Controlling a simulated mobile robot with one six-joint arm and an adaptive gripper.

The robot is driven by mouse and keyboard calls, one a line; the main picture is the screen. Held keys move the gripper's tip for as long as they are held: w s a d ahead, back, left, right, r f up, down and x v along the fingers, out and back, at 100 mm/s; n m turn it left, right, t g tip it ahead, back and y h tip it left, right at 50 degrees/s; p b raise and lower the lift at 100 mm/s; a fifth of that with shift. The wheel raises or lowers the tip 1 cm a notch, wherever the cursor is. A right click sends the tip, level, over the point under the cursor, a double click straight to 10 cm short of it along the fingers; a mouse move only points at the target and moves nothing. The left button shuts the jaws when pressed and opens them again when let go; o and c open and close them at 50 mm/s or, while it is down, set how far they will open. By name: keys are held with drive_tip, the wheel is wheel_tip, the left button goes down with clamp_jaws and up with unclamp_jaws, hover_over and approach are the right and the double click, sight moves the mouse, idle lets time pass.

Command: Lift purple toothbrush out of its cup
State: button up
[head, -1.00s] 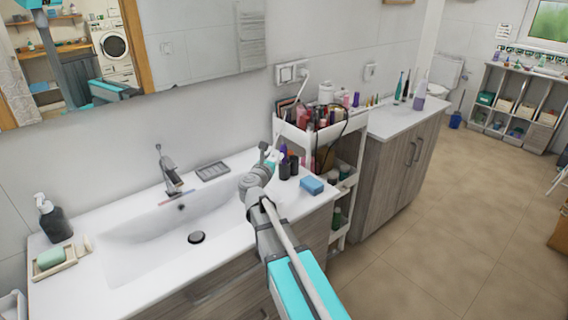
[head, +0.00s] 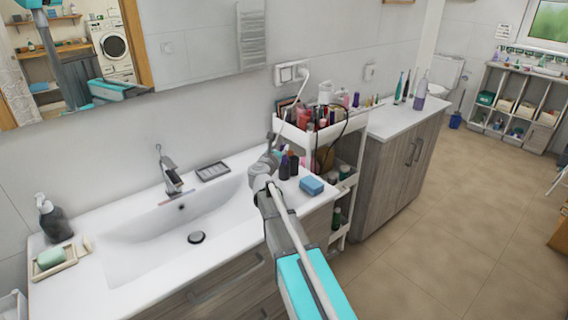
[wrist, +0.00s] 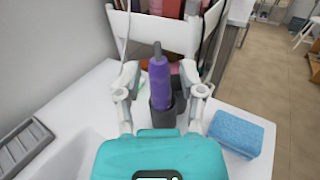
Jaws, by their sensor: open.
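The purple toothbrush (wrist: 160,84) stands upright in a dark grey cup (wrist: 162,120) on the white washbasin counter in the wrist view. It has a thick purple body and a narrow grey tip. My gripper (wrist: 160,76) is open, with one finger to the left of the toothbrush and one to the right; gaps show on both sides. My gripper's body hides the cup's foot. In the head view my gripper (head: 270,153) is at the counter's back right, beside small dark containers (head: 289,167); the toothbrush is hard to make out there.
A blue sponge (wrist: 236,132) lies to the right of the cup. A white cart (head: 345,129) full of cosmetics stands just behind. A grey soap tray (wrist: 24,145) is to the left, by the basin (head: 150,238). The wall rises at the back left.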

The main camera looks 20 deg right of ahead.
drive_tip(key=shift+x, duration=2.45)
drive_tip(key=shift+a, duration=0.1)
drive_tip(key=shift+c, duration=0.3)
clamp_jaws()
